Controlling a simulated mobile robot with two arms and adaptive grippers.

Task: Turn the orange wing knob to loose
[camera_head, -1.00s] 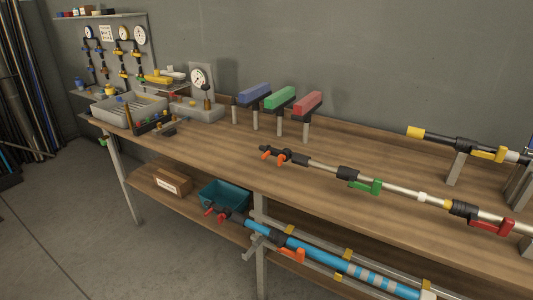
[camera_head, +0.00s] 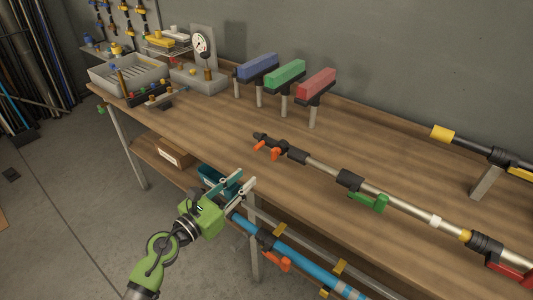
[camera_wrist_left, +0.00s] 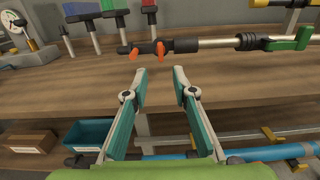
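A pole with a dark end fitting (camera_head: 280,148) lies along the workbench (camera_head: 215,130). Orange wing-like parts show on this fitting: a left one (camera_head: 260,147) and a right one (camera_head: 276,154). In the left wrist view they are the left orange wing (camera_wrist_left: 134,53) and the right orange wing (camera_wrist_left: 160,46), ahead of the fingers. My left gripper (camera_head: 246,180) is open and empty in front of the bench edge, apart from the fitting. Its two fingers also show spread in the left wrist view (camera_wrist_left: 160,74). My right gripper is not in view.
A green lever (camera_head: 370,202) sits farther right on the pole. Blue, green and red blocks (camera_head: 316,86) stand on posts behind. Below, a blue pipe (camera_head: 310,267) with an orange lever (camera_head: 277,262) and a teal bin (camera_wrist_left: 88,132) lie on the lower shelf.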

